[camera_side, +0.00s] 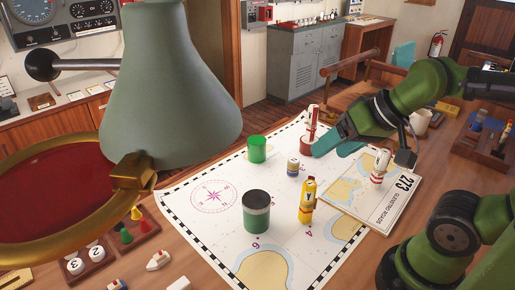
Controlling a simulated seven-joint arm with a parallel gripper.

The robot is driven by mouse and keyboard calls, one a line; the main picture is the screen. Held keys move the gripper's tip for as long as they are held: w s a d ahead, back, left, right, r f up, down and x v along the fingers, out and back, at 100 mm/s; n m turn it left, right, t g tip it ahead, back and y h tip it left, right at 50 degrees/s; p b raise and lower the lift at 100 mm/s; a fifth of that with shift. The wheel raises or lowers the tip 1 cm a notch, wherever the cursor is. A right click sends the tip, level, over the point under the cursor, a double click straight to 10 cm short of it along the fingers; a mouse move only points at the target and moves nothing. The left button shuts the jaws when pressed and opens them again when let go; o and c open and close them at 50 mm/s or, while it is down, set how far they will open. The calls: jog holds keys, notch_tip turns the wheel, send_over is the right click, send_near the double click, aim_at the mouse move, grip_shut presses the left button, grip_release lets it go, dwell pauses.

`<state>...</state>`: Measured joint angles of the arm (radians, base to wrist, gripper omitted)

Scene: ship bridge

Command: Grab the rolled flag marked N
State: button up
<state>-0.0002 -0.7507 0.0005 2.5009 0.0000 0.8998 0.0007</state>
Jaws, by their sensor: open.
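My gripper (328,143) is open above the chart, pointing left and down, with a teal finger close to a red holder (306,144). A red-and-white roll (311,119) stands upright at that holder, just left of my gripper. A yellow roll (307,201) with a dark letter that looks like Y stands upright on the chart, in front of my gripper. A white-and-red roll (379,168) stands on the book (392,200), to the right. I cannot read an N on any roll from this view. I see nothing held between the fingers.
A green cup (257,143), a small yellow-and-dark jar (293,167) and a dark green can (256,213) stand on the chart (190,220). A large grey-green lamp (165,90) blocks the left side. The chart's front middle is mostly clear.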

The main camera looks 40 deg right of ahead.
dwell(0.6)
jog(key=g+h, duration=0.3)
jog(key=g, duration=0.2)
send_near(294, 160)
jog(key=shift+n+g+y, duration=0.3)
jog(key=f, duration=0.3)
jog(key=w+f, duration=0.1)
jog(key=f, duration=0.2)
jog(key=shift+w+d+f, duration=0.1)
jog(key=shift+w+d, duration=0.05)
jog(key=shift+w, duration=0.05)
jog(key=shift+w+d+f, duration=0.15)
jog(key=shift+f, duration=0.8)
jog(key=shift+w+d+f, duration=0.1)
jog(key=shift+w+f, duration=0.05)
jog(key=shift+f, duration=0.8)
jog(key=shift+w+d+f, duration=0.15)
jog(key=shift+f, duration=0.8)
jog(key=c, duration=1.1)
